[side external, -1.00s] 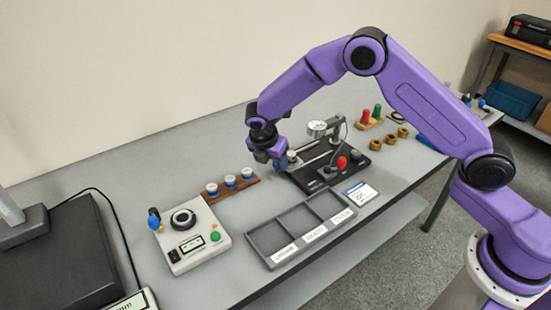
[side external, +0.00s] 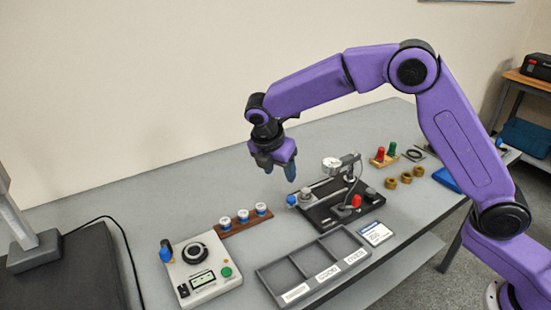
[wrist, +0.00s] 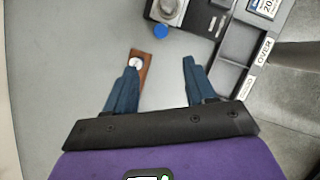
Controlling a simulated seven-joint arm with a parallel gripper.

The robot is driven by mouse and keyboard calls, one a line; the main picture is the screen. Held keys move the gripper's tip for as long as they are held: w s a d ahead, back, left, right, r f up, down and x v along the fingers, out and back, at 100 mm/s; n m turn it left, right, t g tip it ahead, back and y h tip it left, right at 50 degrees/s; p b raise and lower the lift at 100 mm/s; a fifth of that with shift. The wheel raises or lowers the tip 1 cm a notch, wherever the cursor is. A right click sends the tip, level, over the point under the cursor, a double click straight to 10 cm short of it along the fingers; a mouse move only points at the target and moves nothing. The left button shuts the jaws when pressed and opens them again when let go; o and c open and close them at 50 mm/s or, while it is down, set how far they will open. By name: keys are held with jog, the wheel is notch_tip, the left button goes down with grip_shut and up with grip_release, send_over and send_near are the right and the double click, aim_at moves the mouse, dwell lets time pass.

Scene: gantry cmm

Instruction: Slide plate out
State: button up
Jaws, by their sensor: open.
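The dial gauge fixture has a black base (side external: 335,214) and stands at the middle of the bench. A blue knob (side external: 292,200) sticks out at its left end, beside a grey round part (side external: 305,193). The slide plate itself is hard to make out. The wrist view shows the blue knob (wrist: 160,31) and the metal round part (wrist: 170,8) at the top edge. My gripper (side external: 279,170) is open and empty, in the air above and left of the knob. In the wrist view my gripper's fingers (wrist: 160,66) are wide apart, with the knob beyond their tips.
A dial gauge (side external: 331,164) on an arm overhangs the fixture. A red knob (side external: 356,201) is at its front. A wooden rack (side external: 244,219) with three capped parts, a control box (side external: 200,272) and a grey sorting tray (side external: 262,283) stand nearby.

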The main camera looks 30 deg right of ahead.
jog(key=v, duration=0.4)
jog(key=shift+r, duration=0.1)
jog(key=shift+s, duration=0.15)
jog(key=s+d+m+y, duration=0.1)
jog(key=s+d+m, duration=0.2)
jog(key=s, duration=0.9)
jog(key=s+d+m+g+y, duration=0.1)
jog(key=s+d+m, duration=0.3)
jog(key=s, duration=0.8)
jog(key=s+d+m+y, duration=0.2)
jog(key=s+d, duration=0.5)
jog(key=s, duration=0.5)
jog(key=shift+d+f+m+g, duration=0.25)
jog(key=shift+d+m+g, duration=0.15)
jog(key=shift+m, duration=0.5)
